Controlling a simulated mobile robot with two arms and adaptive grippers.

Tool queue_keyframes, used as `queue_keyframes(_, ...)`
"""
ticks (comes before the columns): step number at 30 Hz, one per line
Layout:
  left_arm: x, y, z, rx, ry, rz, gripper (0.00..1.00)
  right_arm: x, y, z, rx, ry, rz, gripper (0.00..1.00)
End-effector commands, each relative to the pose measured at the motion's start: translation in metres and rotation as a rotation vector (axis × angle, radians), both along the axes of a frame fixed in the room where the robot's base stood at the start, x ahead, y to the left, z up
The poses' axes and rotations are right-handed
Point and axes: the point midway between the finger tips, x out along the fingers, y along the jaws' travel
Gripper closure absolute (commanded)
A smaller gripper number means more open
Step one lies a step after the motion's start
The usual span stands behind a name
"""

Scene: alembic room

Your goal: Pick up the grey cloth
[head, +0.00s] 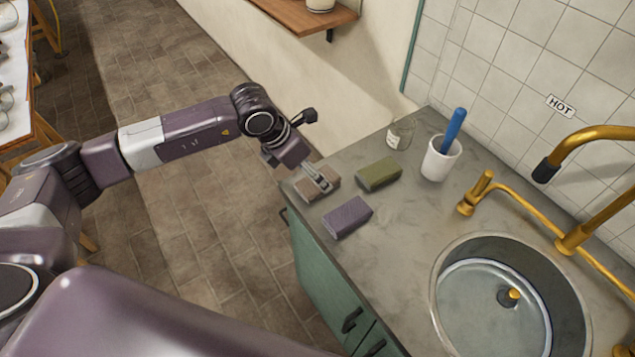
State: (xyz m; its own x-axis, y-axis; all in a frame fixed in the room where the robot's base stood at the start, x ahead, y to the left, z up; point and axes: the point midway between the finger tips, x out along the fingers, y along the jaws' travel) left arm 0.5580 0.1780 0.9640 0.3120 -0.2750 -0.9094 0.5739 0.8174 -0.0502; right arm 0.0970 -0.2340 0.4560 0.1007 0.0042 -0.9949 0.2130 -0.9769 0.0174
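Three small folded cloths or sponge-like blocks lie on the grey counter (405,225) near its left end. One is brownish grey (304,192), one is olive green (378,174) and one is purple-grey (347,216). The brownish one is the likeliest grey cloth, though its colour is not plainly grey. My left gripper (324,184) reaches in from the left and points down over the brownish block, covering part of it. Its fingertips are at or just above the block; I cannot tell whether they touch or grip it. My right gripper is not in view.
A white cup (440,160) with a blue-handled tool (453,130) and a small glass jar (401,134) stand behind the blocks. A round sink (440,300) with a brass tap (585,190) lies to the right. The counter between the blocks and sink is clear.

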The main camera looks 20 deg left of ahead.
Motion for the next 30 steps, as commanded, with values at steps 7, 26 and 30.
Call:
queue_keyframes(7, 0.009, 0.017, -0.014, 0.065, 0.003, 0.017, 0.3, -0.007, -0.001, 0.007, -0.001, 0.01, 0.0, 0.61)
queue_keyframes(26, 0.033, -0.001, -0.068, 0.059, 0.001, 0.016, 0.3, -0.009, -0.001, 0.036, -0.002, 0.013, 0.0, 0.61)
queue_keyframes(30, 0.033, -0.001, -0.071, 0.06, 0.0, 0.015, 0.3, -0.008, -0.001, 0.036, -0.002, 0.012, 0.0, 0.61)
